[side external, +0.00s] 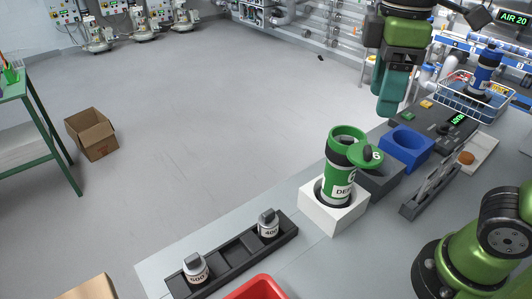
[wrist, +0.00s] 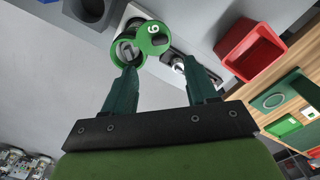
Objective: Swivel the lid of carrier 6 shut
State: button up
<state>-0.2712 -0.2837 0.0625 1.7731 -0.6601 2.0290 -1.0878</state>
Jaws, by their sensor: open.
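Carrier 6 (side external: 340,177) is a green cylinder with a white label, standing upright in a white block (side external: 319,213). Its round green lid (side external: 362,154), marked 6, is swung out to the right side of the rim, so the mouth is largely uncovered. In the wrist view, the carrier's mouth (wrist: 119,58) shows something grey and dark inside, with the lid (wrist: 155,38) beside it. My gripper (side external: 388,108) has teal fingers and hangs above and behind the carrier, apart from it. In the wrist view, my gripper (wrist: 158,66) is open and empty, its fingertips appearing just below the lid.
A blue block with a round hole (side external: 407,146) and a grey block (side external: 380,181) stand behind the carrier. A dark rack (side external: 241,259) with two weights lies at front left, near a red bin (side external: 258,288). A wire basket (side external: 470,108) holds a blue carrier.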

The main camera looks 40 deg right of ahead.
aim_at(368, 148)
notch_tip(368, 148, down, 10)
jog(key=shift+f, duration=0.1)
dwell(0.4)
jog(key=c, duration=1.1)
jog(key=shift+o, duration=0.2)
